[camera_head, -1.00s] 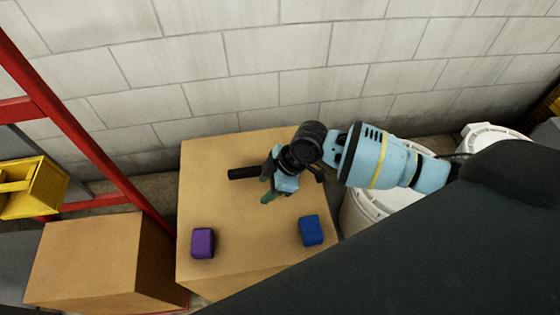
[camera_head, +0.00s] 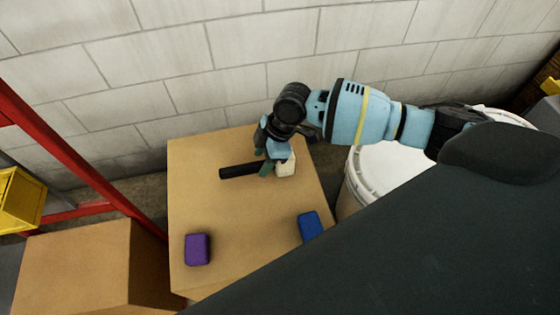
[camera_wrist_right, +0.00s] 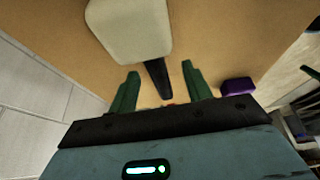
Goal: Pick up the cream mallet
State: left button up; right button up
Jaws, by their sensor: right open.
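The mallet lies on top of a cardboard box (camera_head: 215,215), with a cream head (camera_head: 286,166) at the right and a black handle (camera_head: 238,170) pointing left. In the right wrist view the cream head (camera_wrist_right: 130,28) is large at the top and the black handle (camera_wrist_right: 157,78) runs down between the green fingers. My right gripper (camera_head: 265,168) is open over the handle close to the head, hiding part of the mallet. The fingers are on either side of the handle in the wrist view; I cannot tell how far above the box they are. My left gripper is not in view.
A purple block (camera_head: 197,249) and a blue block (camera_head: 310,226) sit on the box nearer the front. A white bucket (camera_head: 365,175) stands to the right. A red rack, a yellow bin (camera_head: 20,199) and another box (camera_head: 75,265) are left. A block wall is behind.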

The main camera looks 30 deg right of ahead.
aim_at(256, 164)
jog(key=shift+w+b+x, duration=0.2)
jog(key=shift+x, duration=1.05)
jog(key=shift+w+b+x, duration=0.15)
jog(key=shift+w+x, duration=0.05)
jog(key=shift+x, duration=1.1)
jog(key=shift+a+r, duration=0.1)
jog(key=shift+a, duration=0.1)
jog(key=shift+c, duration=0.3)
grip_shut()
